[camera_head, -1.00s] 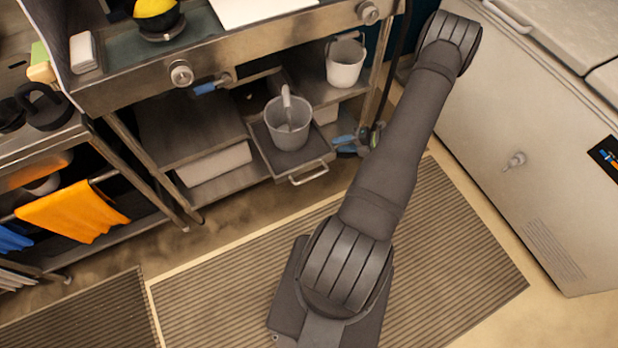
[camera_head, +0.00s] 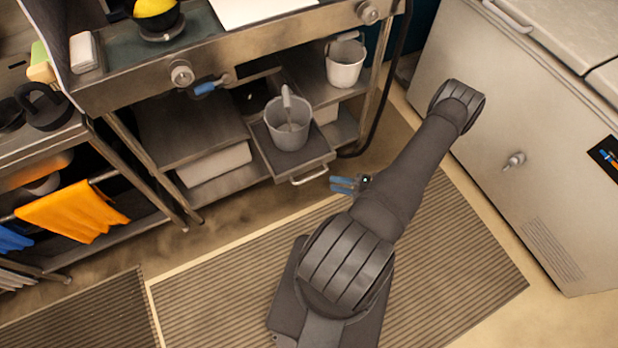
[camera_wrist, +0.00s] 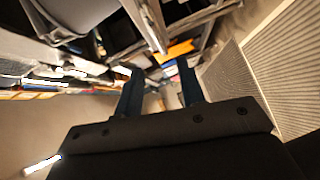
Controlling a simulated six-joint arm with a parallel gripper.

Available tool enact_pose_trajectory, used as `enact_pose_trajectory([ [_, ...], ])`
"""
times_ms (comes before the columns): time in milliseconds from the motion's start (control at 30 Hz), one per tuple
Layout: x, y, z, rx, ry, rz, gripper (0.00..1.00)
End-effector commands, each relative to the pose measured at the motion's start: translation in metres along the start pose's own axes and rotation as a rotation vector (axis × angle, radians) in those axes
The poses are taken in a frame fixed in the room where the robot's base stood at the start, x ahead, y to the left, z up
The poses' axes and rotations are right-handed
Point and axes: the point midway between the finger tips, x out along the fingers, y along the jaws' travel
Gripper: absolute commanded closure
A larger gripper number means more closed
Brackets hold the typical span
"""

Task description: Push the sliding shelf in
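The sliding shelf (camera_head: 314,155) is pulled out from under the metal counter, with its metal handle (camera_head: 310,176) facing the mat. A grey bucket (camera_head: 285,132) with a scoop-like tool stands on it. My gripper (camera_head: 340,185) is just right of the handle and slightly below it in the picture, apart from it and empty. In the wrist view my gripper (camera_wrist: 160,80) shows its two blue fingers spread with a gap between them. A bent metal bar, probably the handle (camera_wrist: 55,30), shows at upper left there.
A white bucket (camera_head: 345,68) stands on the lower shelf right of the sliding shelf. A black hose (camera_head: 375,125) hangs by the counter leg. A chest freezer (camera_head: 500,120) stands at right. The ribbed mat (camera_head: 220,290) in front is clear apart from my arm.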

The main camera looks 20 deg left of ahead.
Motion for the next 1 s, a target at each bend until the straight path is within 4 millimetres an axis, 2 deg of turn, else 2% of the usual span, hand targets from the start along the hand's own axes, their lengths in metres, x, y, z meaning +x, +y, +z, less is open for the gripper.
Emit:
enact_pose_trajectory([
  [100,0.023,0.0,-0.001,0.0,0.005,-0.001,0.64],
  [500,0.085,0.0,-0.001,-0.001,0.003,-0.002,0.64],
  [733,0.104,0.0,0.0,0.0,0.001,-0.001,0.64],
  [1000,0.107,0.0,0.0,0.0,-0.001,-0.001,0.64],
])
